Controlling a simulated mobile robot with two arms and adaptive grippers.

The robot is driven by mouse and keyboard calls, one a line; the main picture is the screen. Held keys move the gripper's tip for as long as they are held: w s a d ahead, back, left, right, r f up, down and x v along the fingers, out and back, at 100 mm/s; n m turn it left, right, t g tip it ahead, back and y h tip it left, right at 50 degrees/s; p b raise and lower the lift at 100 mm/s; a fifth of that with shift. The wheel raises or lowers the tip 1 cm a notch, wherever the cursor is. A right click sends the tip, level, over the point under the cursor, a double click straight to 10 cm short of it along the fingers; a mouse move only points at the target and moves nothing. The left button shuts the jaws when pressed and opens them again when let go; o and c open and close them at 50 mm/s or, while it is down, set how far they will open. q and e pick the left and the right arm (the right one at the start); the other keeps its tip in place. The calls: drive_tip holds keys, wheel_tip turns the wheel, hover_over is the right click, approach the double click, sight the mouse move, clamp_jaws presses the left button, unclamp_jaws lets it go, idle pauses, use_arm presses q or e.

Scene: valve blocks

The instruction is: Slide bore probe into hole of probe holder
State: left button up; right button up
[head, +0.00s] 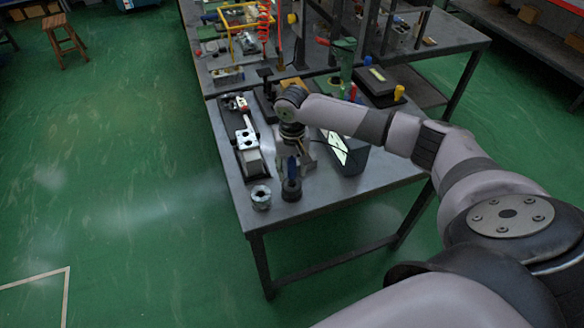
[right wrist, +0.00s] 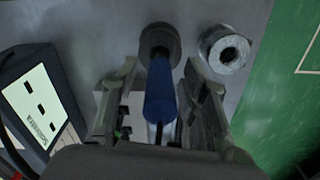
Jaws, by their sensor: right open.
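The bore probe (head: 292,167) has a blue handle and stands upright over the dark round probe holder (head: 291,190) near the table's front corner. In the right wrist view the blue probe (right wrist: 160,90) lines up with the dark holder (right wrist: 160,42). Its lower end meets the holder's top; how deep it sits is hidden. My right gripper (right wrist: 158,88) is open, with one finger on each side of the blue handle and gaps visible beside it. It also shows from above in the head view (head: 292,160). My left gripper is out of view.
A silver ring-shaped block (head: 261,197) stands just left of the holder. A valve block (head: 246,145) lies behind on the left. The table's front edge is close.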

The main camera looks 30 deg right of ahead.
drive_tip(key=shift+r, duration=0.1)
wheel_tip(320, 180, up, 12)
drive_tip(key=shift+r+b, duration=0.1)
drive_tip(key=shift+b, duration=1.1)
